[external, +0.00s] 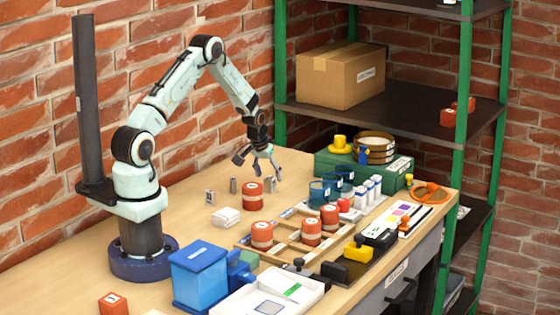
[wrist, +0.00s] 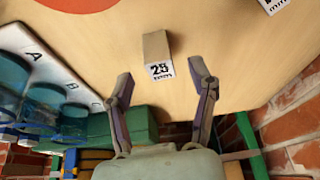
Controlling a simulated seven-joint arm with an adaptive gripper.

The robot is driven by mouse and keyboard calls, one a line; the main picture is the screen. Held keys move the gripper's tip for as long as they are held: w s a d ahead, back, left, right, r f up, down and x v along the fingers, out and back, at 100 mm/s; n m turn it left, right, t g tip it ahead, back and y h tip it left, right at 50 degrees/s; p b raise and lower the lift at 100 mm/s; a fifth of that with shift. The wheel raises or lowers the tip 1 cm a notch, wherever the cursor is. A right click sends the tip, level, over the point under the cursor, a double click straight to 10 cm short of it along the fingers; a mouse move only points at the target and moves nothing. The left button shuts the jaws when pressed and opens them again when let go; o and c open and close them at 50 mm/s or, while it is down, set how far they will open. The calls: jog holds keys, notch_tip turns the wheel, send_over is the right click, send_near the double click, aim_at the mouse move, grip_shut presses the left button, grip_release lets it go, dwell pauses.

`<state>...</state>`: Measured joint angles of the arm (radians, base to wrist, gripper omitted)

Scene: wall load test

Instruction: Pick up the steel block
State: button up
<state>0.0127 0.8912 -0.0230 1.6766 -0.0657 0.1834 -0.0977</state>
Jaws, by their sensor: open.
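My gripper (external: 260,165) is open and empty above the far part of the wooden bench. In the wrist view my gripper (wrist: 161,72) has its two fingers spread wide, and a small block marked 25 (wrist: 157,50) lies ahead of the gap between their tips. That block has a plain grey-beige top and a white label, and it rests on the bench. In the external view a small grey metal block (external: 270,184) stands just below my gripper. Two similar grey blocks, one (external: 233,185) and another (external: 209,197), stand to its left. I cannot read which is steel.
A red weight (external: 252,195) stands close to the blocks; several others sit around a wooden frame (external: 283,251). Blue jars (external: 319,192) stand to the right, before a green case (external: 401,168). A brick wall and shelf rack (external: 400,95) bound the bench.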

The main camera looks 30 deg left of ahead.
jog(key=shift+x, duration=1.25)
grip_shut()
jog(key=shift+r, duration=0.1)
